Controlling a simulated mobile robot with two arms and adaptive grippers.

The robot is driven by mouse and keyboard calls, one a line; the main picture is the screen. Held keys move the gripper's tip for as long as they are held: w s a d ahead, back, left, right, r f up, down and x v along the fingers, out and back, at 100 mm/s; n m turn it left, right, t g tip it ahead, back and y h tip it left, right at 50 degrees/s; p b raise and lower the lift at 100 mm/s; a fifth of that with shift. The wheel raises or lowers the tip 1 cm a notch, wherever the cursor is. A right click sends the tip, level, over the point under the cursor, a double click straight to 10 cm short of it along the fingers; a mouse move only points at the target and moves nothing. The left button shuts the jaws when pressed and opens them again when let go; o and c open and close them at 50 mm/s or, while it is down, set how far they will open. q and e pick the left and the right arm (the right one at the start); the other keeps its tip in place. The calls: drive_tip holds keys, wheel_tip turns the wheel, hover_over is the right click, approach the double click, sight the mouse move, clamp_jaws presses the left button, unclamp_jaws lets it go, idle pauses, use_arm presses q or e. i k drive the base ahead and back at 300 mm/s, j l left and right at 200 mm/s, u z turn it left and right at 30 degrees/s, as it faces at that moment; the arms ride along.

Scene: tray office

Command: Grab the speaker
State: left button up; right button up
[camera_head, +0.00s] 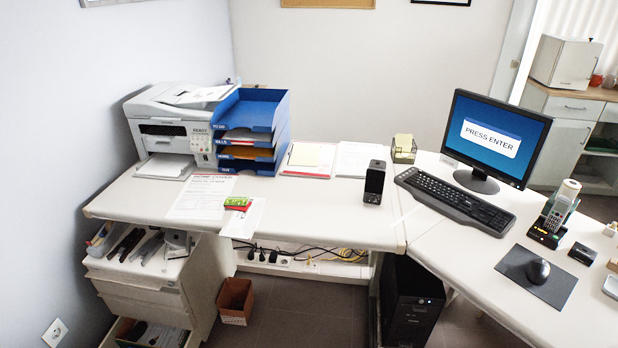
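A small black box-shaped speaker (374,184) stands upright on the white desk, near the middle of the head view. It is left of the black keyboard and close to the seam where the two desk sections meet. Nothing touches it and nothing hides its front. Neither of my grippers is in the head view.
Blue stacked trays (250,130) and a printer (180,125) stand at the back left. Papers (306,160) lie behind the speaker. The keyboard (455,200) and monitor (494,138) are to its right. The desk (315,210) is clear left of the speaker.

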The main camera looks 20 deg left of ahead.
sight(376, 176)
drive_tip(key=u, duration=0.15)
drive_tip(key=i+j+z, duration=0.1)
drive_tip(key=i+j, duration=0.2)
drive_tip(key=i+j+z, duration=0.1)
drive_tip(key=i+j, duration=0.15)
drive_tip(key=j, duration=0.2)
drive_tip(key=i+j+z, duration=0.1)
drive_tip(key=i+j, duration=0.15)
drive_tip(key=j, duration=0.15)
